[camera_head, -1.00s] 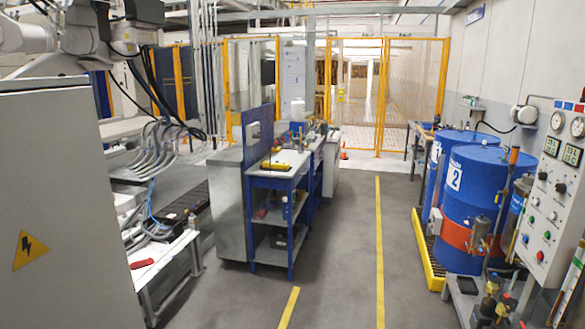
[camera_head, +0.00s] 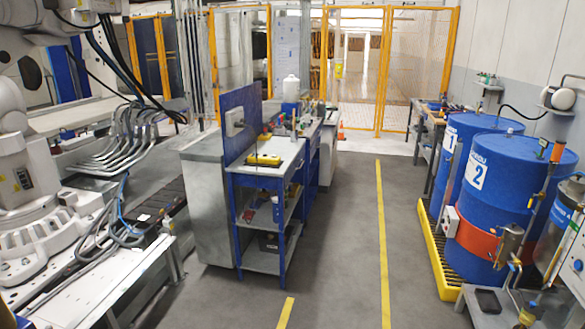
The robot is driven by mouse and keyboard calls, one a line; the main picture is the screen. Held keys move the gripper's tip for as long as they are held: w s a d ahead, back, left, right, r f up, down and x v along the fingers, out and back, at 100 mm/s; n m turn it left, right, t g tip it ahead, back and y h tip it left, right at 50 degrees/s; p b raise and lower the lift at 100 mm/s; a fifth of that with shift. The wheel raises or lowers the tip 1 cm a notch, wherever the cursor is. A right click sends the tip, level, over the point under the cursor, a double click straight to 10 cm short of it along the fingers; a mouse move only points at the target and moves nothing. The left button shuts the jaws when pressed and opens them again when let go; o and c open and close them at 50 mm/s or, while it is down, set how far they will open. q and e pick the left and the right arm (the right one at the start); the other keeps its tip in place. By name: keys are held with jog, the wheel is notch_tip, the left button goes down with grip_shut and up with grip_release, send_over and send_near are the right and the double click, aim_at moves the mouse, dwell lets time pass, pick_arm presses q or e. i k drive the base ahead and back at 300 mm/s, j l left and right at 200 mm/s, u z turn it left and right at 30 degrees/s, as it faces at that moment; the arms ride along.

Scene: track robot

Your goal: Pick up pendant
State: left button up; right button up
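A yellow and black device (camera_head: 264,160), which looks like the pendant, lies on the white top of the blue workbench (camera_head: 262,182) left of centre. It is small at this distance, so its buttons and details cannot be made out. The bench stands some way ahead, beyond open floor. Neither of my grippers shows in the head view.
Blue drums (camera_head: 492,200) stand on a yellow spill pallet (camera_head: 432,250) at the right. A white industrial robot (camera_head: 35,190) with cables fills the left. A grey floor aisle with a yellow line (camera_head: 381,230) is free between. A yellow-framed fence (camera_head: 415,70) stands behind.

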aim_at(269, 160)
jog(key=i, duration=2.35)
